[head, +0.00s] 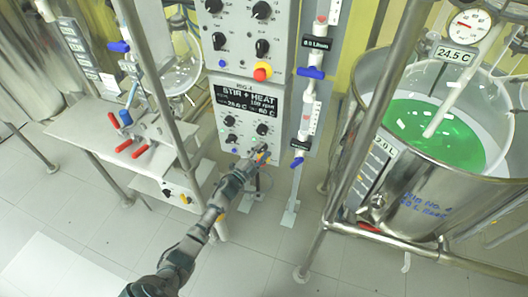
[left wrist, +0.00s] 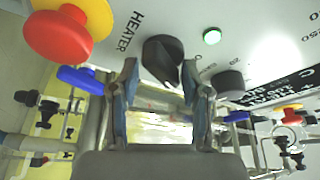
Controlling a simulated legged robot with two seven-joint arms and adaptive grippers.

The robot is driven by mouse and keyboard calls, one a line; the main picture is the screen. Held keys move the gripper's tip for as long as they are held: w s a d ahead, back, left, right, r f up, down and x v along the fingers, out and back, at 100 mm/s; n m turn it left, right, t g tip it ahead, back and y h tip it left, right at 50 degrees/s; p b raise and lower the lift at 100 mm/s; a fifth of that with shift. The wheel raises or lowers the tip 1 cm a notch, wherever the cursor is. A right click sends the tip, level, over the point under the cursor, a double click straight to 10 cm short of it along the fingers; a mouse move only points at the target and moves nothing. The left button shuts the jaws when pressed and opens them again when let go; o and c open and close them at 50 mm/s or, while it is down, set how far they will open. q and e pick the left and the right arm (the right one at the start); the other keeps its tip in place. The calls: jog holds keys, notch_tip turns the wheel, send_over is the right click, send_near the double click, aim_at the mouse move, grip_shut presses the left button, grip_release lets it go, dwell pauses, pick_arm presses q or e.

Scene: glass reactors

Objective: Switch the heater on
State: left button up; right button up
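The heater knob (left wrist: 163,60) is black and sits beside the printed word HEATER on a white panel in the left wrist view. My left gripper (left wrist: 159,72) is open, with one fingertip on each side of the knob; I cannot tell whether they touch it. A small green lamp (left wrist: 211,36) is lit near the knob. In the head view my left gripper (head: 255,160) is at the lower edge of the control panel (head: 278,128) and hides part of it. The panel's display (head: 247,103) reads STIR + HEAT. My right gripper is not in view.
A red and yellow button (left wrist: 70,30) is close to my left finger in the wrist view, with a blue handle (left wrist: 80,79) below it. In the head view, a steel vessel (head: 420,205) with green liquid stands right, and a bench (head: 110,135) with red-handled valves left.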

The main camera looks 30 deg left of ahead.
pick_arm(q)
jog(key=shift+d, duration=0.2)
jog(key=shift+s+d, duration=0.1)
jog(key=shift+s, duration=0.15)
jog(key=s+a+f, duration=0.2)
jog(key=s, duration=0.9)
jog(key=shift+d+f, duration=0.1)
